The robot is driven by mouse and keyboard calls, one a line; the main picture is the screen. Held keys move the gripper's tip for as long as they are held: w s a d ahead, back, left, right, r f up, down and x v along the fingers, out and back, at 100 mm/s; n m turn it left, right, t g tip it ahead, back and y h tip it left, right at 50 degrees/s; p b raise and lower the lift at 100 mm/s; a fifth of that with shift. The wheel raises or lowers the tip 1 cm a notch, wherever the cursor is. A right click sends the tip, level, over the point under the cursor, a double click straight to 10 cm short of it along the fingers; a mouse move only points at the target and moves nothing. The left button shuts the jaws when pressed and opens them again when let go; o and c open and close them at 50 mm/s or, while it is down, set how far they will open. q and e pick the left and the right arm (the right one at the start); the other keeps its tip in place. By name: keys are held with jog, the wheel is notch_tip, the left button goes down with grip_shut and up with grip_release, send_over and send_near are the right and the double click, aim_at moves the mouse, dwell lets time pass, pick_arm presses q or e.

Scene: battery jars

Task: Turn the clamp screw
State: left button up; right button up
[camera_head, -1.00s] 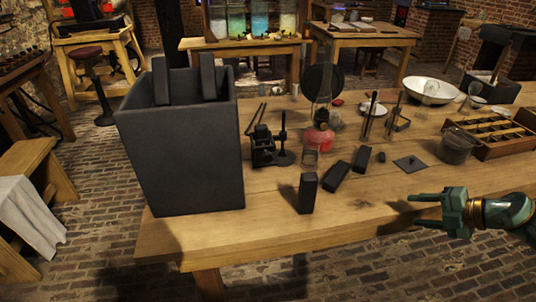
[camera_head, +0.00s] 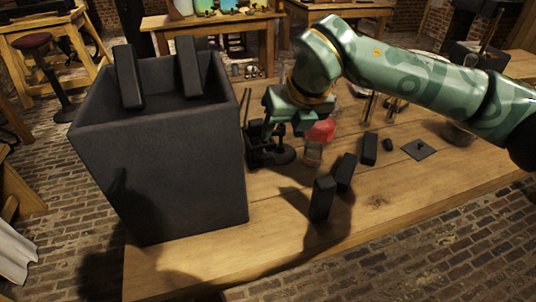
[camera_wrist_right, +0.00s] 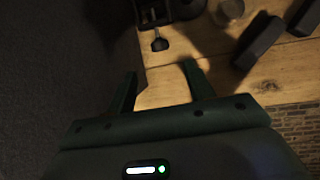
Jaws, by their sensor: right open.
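A dark clamp stand (camera_head: 258,153) stands on the table just right of the big dark jar. Its round base shows, but its upper part is partly hidden by my right gripper (camera_head: 272,128). In the right wrist view, a small dark screw knob (camera_wrist_right: 159,44) sticks out below the clamp body (camera_wrist_right: 155,12). My right gripper (camera_wrist_right: 159,76) is open and empty there. The knob lies beyond its fingertips, between their lines, apart from both. In the head view the gripper is over the clamp, and the exact gap cannot be told. My left gripper is not in view.
The tall dark jar (camera_head: 165,165) with two upright dark plates (camera_head: 188,67) stands close left. Several dark blocks (camera_head: 322,200), a small glass (camera_head: 313,153), a red vessel (camera_head: 322,130) and a square plate (camera_head: 419,149) lie to the right.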

aim_at(268, 155)
jog(key=b+x, duration=0.3)
jog(key=x, duration=0.7)
jog(key=shift+w+f+b, duration=0.1)
jog(key=shift+f+b, duration=0.1)
jog(key=shift+b, duration=0.1)
jog(key=shift+w+a+f, duration=0.1)
jog(key=shift+w+f, duration=0.05)
jog(key=shift+f, duration=0.3)
jog(key=shift+w, duration=0.1)
jog(key=c, duration=0.7)
jog(key=shift+c, duration=1.4)
jog(key=p, duration=0.1)
jog(key=r+h+p, duration=0.1)
jog(key=p, duration=0.1)
jog(key=shift+s+a+n+t+h, duration=0.2)
jog(key=shift+a+n+t+h, duration=0.1)
jog(key=shift+f+h+p, duration=0.15)
jog(key=shift+h+p, duration=0.25)
jog(key=shift+w+f, duration=0.1)
jog(key=shift+f, duration=0.25)
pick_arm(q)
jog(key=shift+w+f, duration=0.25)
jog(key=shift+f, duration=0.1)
